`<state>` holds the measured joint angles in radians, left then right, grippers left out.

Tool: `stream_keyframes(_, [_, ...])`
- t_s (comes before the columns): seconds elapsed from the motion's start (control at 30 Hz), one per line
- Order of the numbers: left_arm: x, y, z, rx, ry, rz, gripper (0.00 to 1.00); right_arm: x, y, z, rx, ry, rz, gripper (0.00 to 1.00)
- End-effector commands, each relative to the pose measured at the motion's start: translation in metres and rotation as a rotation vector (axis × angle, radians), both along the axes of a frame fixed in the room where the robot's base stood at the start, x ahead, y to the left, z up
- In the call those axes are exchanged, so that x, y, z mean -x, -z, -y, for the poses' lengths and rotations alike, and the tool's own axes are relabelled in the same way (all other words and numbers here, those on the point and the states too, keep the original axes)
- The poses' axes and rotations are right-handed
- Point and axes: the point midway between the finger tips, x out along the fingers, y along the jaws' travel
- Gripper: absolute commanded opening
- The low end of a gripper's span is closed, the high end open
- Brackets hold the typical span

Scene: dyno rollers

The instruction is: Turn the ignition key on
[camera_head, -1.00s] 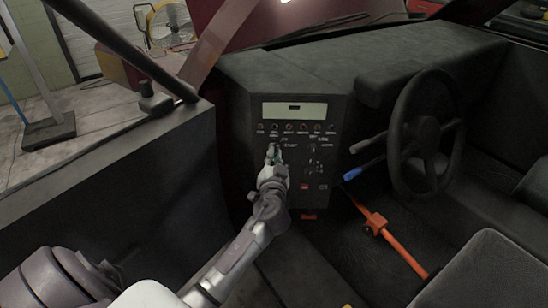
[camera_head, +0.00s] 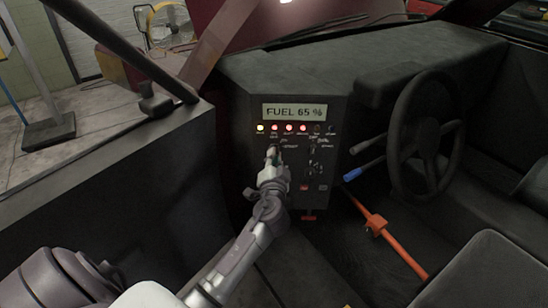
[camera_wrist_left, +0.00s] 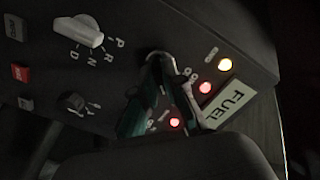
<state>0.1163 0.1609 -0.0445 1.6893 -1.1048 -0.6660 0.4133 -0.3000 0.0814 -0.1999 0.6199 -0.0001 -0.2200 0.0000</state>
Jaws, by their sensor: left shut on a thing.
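My left gripper (camera_head: 272,152) reaches the left side of the dashboard's control panel (camera_head: 337,135), below the row of lights. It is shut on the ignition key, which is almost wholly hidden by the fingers. In the left wrist view the fingers (camera_wrist_left: 160,62) close together at the panel face; how far the key is turned cannot be seen there. The panel display (camera_head: 294,112) is lit and reads "FUEL 65 %". Several indicator lights (camera_head: 289,128) below it glow, one whitish-yellow and others red. My right gripper is not in view.
A white P-R-N-D selector knob (camera_wrist_left: 78,32) and a dark rotary knob (camera_wrist_left: 74,102) are on the panel near the gripper. The steering wheel (camera_head: 390,130), a blue-tipped lever (camera_head: 352,175) and an orange lever (camera_head: 377,226) stand to the right.

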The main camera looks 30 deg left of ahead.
Motion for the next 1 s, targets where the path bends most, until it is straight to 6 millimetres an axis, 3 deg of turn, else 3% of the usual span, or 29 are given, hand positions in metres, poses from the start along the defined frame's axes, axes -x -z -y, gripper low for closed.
stream_keyframes(0.03, [0.000,-0.001,0.001,0.000,0.001,0.002,0.13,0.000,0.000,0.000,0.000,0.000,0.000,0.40])
stream_keyframes(0.17, [0.000,0.000,0.000,0.000,0.001,0.001,0.35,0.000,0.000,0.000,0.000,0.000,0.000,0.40])
stream_keyframes(0.57, [0.006,0.001,0.005,0.002,0.002,0.000,0.35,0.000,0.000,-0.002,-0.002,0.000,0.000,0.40])
stream_keyframes(1.0, [0.078,0.001,0.050,0.004,0.001,-0.001,0.35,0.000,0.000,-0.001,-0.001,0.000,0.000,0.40])
